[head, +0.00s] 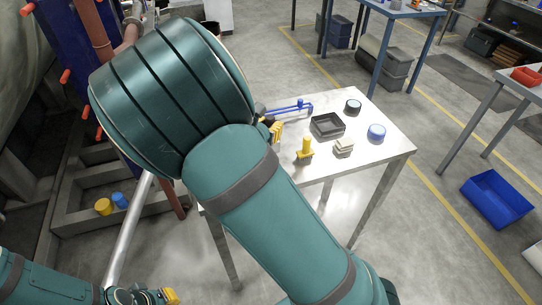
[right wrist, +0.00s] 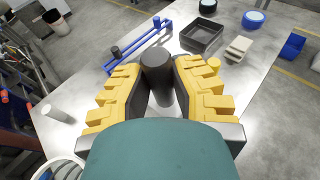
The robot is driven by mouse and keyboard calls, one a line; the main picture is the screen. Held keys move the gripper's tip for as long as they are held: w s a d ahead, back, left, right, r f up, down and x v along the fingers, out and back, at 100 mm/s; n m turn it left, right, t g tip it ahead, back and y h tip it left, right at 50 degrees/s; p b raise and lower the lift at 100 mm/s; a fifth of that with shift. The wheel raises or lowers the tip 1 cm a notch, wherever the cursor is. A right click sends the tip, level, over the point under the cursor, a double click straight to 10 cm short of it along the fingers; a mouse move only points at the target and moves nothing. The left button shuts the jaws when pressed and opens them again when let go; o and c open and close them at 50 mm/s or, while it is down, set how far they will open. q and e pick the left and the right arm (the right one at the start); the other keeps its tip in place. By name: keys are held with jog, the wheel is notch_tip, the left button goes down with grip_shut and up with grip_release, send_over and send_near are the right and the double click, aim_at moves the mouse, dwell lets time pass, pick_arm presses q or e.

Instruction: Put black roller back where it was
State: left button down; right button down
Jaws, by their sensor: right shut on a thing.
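The black roller (right wrist: 157,72) stands between the yellow-padded fingers of my right gripper (right wrist: 160,88) in the right wrist view, and the fingers are shut on it. In the head view my right arm hides the roller, and only a bit of the right gripper (head: 275,131) shows at the table's left side. A blue rack (right wrist: 142,46) with long bars lies on the table just beyond the roller; it also shows in the head view (head: 290,108). Small dark pieces sit by the rack. My left gripper (head: 168,297) is at the bottom left, its fingers unclear.
The metal table (head: 385,150) holds a black tray (head: 327,125), a black ring-shaped roll (head: 353,106), a blue roll (head: 376,132), pale blocks (head: 344,146) and a yellow stand (head: 305,149). A white cylinder (right wrist: 57,113) is at the left. A blue bin (head: 497,198) lies on the floor.

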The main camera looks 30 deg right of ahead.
notch_tip(320, 180, down, 4)
jog(key=shift+a+r+b, duration=0.1)
jog(key=shift+r+b, duration=0.1)
jog(key=shift+b, duration=0.3)
jog(key=shift+f+b, duration=0.85)
jog(key=shift+f, duration=1.45)
jog(key=shift+r, duration=0.1)
jog(key=c, duration=0.9)
grip_release()
jog(key=shift+c, duration=0.2)
